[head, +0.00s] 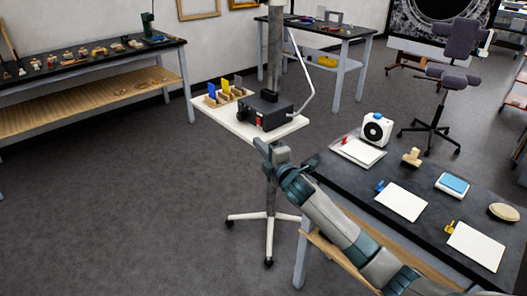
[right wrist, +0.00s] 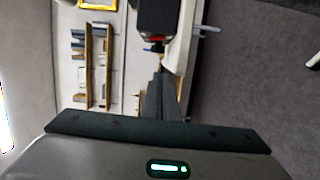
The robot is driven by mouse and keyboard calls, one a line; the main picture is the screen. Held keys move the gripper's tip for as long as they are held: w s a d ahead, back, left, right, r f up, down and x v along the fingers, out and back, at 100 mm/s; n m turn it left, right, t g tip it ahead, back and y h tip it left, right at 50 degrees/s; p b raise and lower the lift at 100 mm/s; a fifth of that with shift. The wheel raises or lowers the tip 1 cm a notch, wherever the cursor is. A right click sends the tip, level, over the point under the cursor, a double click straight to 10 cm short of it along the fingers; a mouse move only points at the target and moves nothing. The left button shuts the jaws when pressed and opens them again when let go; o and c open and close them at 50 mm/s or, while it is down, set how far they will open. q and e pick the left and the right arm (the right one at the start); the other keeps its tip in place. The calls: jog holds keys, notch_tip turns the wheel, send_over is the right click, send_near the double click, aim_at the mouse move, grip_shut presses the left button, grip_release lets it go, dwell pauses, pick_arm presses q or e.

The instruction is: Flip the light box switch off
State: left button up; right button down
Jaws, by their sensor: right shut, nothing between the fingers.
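A black box (head: 264,109), which looks like the light box, sits on a white stand top (head: 230,122). A small red switch (head: 260,121) is on its front side; I cannot tell its position. In the right wrist view the dark box (right wrist: 155,14) is at the top, with the red switch (right wrist: 157,39) on its near end. My right gripper (head: 260,144) is shut and empty, just below the switch at the stand top's front edge. In the right wrist view its fingers (right wrist: 161,66) point at the switch, close to it; contact cannot be told. My left gripper is not in view.
A wooden rack (head: 226,95) with coloured plates stands beside the box. A pale curved arm (head: 303,75) rises at its right. A dark table (head: 345,180) at right holds a white device (head: 376,129), sheets and blocks. Open floor lies left.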

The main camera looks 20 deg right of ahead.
jog(key=s+a+f+m+g, duration=0.1)
jog(key=s+f+m+g, duration=0.15)
jog(key=s+f, duration=0.65)
jog(key=s+a+f+m+g, duration=0.1)
jog(key=s+f+m, duration=0.15)
jog(key=f, duration=1.15)
jog(key=s+a+f+m+g, duration=0.1)
jog(key=s+f+m+g, duration=0.3)
jog(key=f, duration=0.8)
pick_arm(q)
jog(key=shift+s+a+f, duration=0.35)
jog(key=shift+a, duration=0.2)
pick_arm(e)
jog(key=s+a+f+m+g, duration=0.1)
jog(key=s+a+f+m, duration=0.1)
jog(key=s+f, duration=0.6)
jog(key=s+a+f+m+g, duration=0.1)
jog(key=s+a+f+m, duration=0.2)
jog(key=s+f, duration=0.5)
jog(key=s+a+f+m+g, duration=0.1)
jog(key=s+f, duration=0.8)
jog(key=s, duration=1)
jog(key=shift+a+m, duration=0.7)
jog(key=shift+a, duration=0.5)
